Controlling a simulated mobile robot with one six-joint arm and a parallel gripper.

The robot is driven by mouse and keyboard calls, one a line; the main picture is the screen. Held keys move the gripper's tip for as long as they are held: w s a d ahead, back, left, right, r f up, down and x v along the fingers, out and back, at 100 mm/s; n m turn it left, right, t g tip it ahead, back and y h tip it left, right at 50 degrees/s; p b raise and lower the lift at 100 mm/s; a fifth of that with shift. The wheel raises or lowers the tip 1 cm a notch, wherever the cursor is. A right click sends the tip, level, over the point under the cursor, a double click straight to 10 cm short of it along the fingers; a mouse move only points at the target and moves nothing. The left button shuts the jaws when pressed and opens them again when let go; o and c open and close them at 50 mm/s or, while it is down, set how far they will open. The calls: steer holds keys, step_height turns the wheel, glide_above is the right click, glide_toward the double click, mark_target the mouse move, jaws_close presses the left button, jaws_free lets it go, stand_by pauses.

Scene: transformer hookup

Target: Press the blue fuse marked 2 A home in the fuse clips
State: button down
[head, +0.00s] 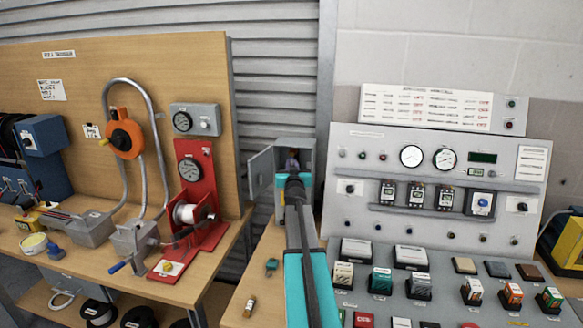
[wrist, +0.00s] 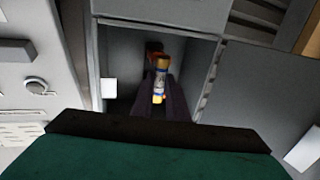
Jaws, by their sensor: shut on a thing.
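The fuse (wrist: 160,80) has brass-coloured end caps and a pale body with a bluish band; its marking is too small to read. My gripper (wrist: 160,98) is shut on it, with the dark fingers reaching into an open grey box (wrist: 107,60). The fuse points into the box. A reddish-brown part (wrist: 153,52) shows just behind its far end; I cannot tell whether they touch. The fuse clips are not clearly visible. In the head view, my gripper (head: 293,180) is at the mouth of the grey box (head: 308,146) and mostly hides the inside.
The box door (head: 261,172) stands open at the left in the head view. A control panel (head: 345,220) with gauges and switches is close on the right. A small brown cylinder (head: 249,306) and a green piece (head: 271,266) lie on the wooden bench (head: 232,310).

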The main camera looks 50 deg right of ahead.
steer(key=shift+w+d+r+b, duration=0.1)
steer(key=shift+w+d+b, duration=0.3)
steer(key=shift+d+b, duration=0.3)
stand_by(0.6)
steer(key=c, duration=1.7)
jaws_free()
steer(key=shift+o, duration=0.2)
steer(key=s+a+p, duration=0.1)
steer(key=a+p, duration=0.1)
steer(key=s+a+p, duration=0.1)
steer(key=a+p, duration=0.1)
steer(key=shift+s+a, duration=0.1)
steer(key=shift+s, duration=0.2)
steer(key=shift+s+a, duration=0.1)
steer(key=b+v, duration=0.1)
steer(key=v, duration=1.2)
steer(key=shift+s+a, duration=0.2)
